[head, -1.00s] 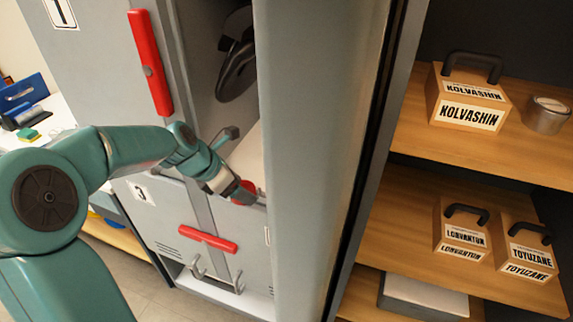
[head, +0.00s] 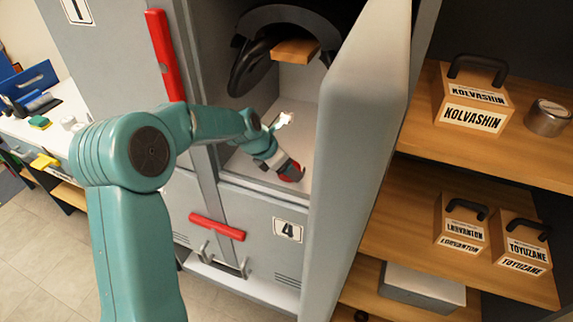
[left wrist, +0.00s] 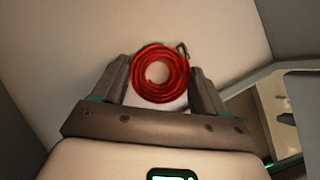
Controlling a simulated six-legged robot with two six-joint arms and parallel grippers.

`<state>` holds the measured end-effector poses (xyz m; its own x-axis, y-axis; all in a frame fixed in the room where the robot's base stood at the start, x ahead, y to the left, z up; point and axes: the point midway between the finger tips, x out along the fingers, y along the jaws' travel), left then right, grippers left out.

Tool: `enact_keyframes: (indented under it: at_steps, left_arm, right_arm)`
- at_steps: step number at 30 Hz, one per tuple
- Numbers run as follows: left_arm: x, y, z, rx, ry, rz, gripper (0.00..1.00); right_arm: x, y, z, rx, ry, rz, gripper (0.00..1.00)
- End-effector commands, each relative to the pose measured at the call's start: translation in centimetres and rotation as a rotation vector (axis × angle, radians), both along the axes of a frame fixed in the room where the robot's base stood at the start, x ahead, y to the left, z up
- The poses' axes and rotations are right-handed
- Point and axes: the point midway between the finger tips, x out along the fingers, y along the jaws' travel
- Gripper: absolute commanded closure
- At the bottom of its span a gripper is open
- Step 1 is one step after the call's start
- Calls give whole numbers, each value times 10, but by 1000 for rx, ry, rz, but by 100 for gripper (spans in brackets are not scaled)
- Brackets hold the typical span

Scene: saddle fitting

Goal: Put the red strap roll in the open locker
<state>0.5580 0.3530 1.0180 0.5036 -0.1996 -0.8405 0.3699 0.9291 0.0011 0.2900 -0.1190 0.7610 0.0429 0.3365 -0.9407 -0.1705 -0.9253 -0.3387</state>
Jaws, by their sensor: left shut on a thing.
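The red strap roll (left wrist: 137,76) sits between the two fingers of my left gripper (left wrist: 160,88) in the left wrist view, coiled with a dark buckle at its upper right. In the head view my left gripper (head: 292,172) is inside the open locker (head: 300,98), low over its pale floor, shut on the roll (head: 291,174), which is partly hidden by the fingers. I cannot tell whether the roll touches the floor. The locker's grey door (head: 362,130) stands open at the right. My right gripper is not in view.
A dark saddle-like thing (head: 252,72) with a wooden block (head: 295,51) is high inside the locker. The closed door marked 4 (head: 262,232) is below. Wooden shelves (head: 478,145) with labelled boxes stand right of the open door. A white worktop (head: 40,125) is at the left.

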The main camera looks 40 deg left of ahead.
Motion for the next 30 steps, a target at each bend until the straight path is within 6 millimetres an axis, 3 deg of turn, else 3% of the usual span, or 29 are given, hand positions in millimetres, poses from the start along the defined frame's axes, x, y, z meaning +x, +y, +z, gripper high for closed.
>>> enact_keyframes:
  at_steps: [3, 4, 6, 14, 20, 30]
  left_arm:
    - [0, 0, -3, -1, 0, 1, 63]
    - [0, 0, -3, -1, 1, 0, 24]
    - [0, 0, -3, -1, 1, 0, 2]
    - [0, 0, -2, -1, 0, -1, 2]
    - [-8, 4, 11, 2, -3, 2, 2]
    - [-85, 35, 7, 0, 0, 6, 2]
  right_arm:
    - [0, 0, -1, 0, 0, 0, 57]
    - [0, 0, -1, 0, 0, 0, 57]
    - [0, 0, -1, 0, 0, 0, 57]
    - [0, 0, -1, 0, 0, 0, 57]
    - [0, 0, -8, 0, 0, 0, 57]
    - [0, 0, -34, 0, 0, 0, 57]
